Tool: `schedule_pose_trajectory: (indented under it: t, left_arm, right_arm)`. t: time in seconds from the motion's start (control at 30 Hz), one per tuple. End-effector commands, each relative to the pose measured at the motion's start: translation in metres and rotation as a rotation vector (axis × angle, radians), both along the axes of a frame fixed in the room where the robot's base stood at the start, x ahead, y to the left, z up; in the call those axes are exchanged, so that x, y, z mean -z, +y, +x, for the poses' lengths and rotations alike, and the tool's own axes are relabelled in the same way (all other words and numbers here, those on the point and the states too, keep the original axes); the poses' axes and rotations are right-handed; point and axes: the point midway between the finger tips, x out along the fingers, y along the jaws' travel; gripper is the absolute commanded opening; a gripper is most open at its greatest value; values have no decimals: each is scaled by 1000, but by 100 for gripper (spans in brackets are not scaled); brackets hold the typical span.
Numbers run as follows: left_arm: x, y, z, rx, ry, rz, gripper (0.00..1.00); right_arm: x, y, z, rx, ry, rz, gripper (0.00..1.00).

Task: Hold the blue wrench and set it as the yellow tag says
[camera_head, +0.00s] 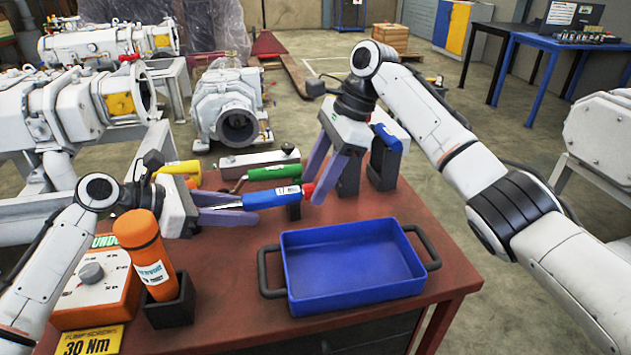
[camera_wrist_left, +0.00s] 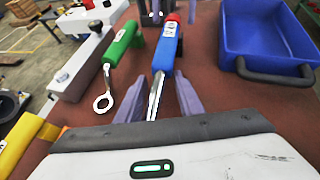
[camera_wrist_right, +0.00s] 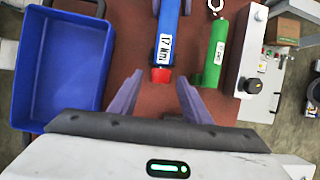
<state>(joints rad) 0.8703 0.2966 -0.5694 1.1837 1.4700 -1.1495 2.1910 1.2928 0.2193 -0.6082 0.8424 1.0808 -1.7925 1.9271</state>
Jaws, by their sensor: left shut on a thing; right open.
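The blue wrench (camera_head: 255,199) has a blue handle, a white label and a red end cap. My left gripper (camera_head: 226,207) is shut on its metal shaft, seen in the left wrist view (camera_wrist_left: 156,95). My right gripper (camera_head: 311,188) is open, its fingers on either side of the red end in the right wrist view (camera_wrist_right: 157,85); contact cannot be told. The label in the right wrist view (camera_wrist_right: 165,48) seems to read 17, with blurred unit letters. The yellow tag (camera_head: 88,342) reads "PUMP SCREWS 30 Nm" at the table's front left.
A green wrench (camera_head: 275,172) and yellow wrench (camera_head: 178,169) lie behind. A white box with a black knob (camera_head: 262,160) stands behind them. The blue tray (camera_head: 350,298) is front right. An orange bottle (camera_head: 147,255) and an orange dial box (camera_head: 98,290) stand left.

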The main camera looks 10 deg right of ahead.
Motion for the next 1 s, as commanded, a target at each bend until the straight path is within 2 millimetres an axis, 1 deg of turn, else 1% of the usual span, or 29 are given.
schedule_pose_trajectory:
  t: [0.03,0.13,0.37,0.4,0.47,0.6,0.63,0.83,1.0]
  left_arm:
    - [2,4,3,-13,3,2,21]
    - [2,4,3,-13,3,2,21]
    - [2,4,3,-13,3,2,21]
    - [2,4,3,-13,3,2,21]
    - [2,4,3,-13,3,2,21]
    - [2,4,3,-13,3,2,21]
    - [2,4,3,-13,3,2,21]
    - [3,4,3,-14,2,2,21]
    - [3,4,3,-14,2,2,21]
  right_arm:
    - [4,2,0,-1,0,0,44]
    - [7,3,0,-1,0,0,44]
    - [7,3,0,-1,-1,0,44]
    - [7,3,0,-1,-1,0,40]
    - [7,3,0,-1,-1,0,30]
    - [7,3,0,-1,0,0,6]
    - [7,3,0,-1,0,0,2]
    - [8,3,0,-3,-7,0,2]
    - [10,4,-2,-6,-47,2,2]
